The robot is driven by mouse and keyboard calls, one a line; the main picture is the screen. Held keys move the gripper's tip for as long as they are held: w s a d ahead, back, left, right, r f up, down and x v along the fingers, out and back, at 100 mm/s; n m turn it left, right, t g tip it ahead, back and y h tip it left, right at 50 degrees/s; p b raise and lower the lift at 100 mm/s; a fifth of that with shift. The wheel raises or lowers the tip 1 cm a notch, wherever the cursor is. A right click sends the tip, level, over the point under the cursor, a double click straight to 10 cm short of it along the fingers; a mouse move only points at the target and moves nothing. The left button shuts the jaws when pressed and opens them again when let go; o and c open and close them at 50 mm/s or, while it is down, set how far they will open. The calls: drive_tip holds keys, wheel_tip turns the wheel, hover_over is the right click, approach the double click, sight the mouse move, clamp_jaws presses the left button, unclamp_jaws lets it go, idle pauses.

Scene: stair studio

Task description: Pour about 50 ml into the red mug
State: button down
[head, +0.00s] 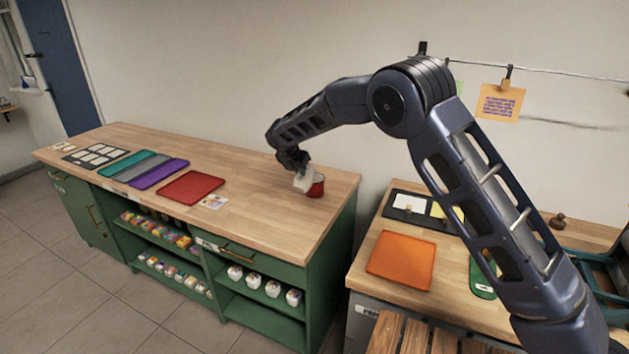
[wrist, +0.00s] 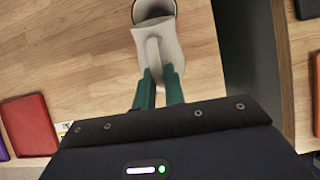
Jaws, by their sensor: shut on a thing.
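The red mug (head: 317,187) stands on the wooden top of the green counter, near its right end. A white jug (head: 302,181) is tilted right beside it and partly covers it in the head view. My gripper (head: 297,164) is shut on the jug. In the wrist view the green fingers (wrist: 160,90) close on the handle of the pale jug (wrist: 172,48). Past the jug a dark round opening with a pale rim shows at the top edge; I cannot tell whether it is the jug's or the mug's. No liquid is visible.
A red tray (head: 190,188) and purple, grey and teal mats (head: 158,173) lie left on the counter. A lower table with an orange tray (head: 401,260) stands to the right, across a gap. The counter around the mug is mostly clear.

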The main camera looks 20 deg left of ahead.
drive_tip(key=shift+w+g, duration=0.25)
drive_tip(key=shift+g, duration=0.05)
drive_tip(key=shift+w+r, duration=0.1)
drive_tip(key=shift+w+r+g, duration=0.25)
drive_tip(key=shift+r+g, duration=0.1)
drive_tip(key=shift+g, duration=0.35)
drive_tip(key=shift+w+r+g+p, duration=0.25)
drive_tip(key=shift+w+g+p, duration=0.1)
drive_tip(key=shift+p, duration=0.25)
drive_tip(key=shift+w+f+g+p, duration=0.2)
drive_tip(key=shift+w+g+p, duration=0.45)
drive_tip(key=shift+w, duration=0.7)
idle(0.9)
drive_tip(key=s, duration=0.1)
drive_tip(key=s+t, duration=0.1)
drive_tip(key=s, duration=0.1)
drive_tip(key=shift+s+r+t, duration=0.1)
drive_tip(key=shift+r+t, duration=0.15)
drive_tip(key=shift+t, duration=0.05)
drive_tip(key=shift+s+f+t, duration=0.2)
drive_tip(key=shift+f+t, duration=0.35)
drive_tip(key=shift+t, duration=0.05)
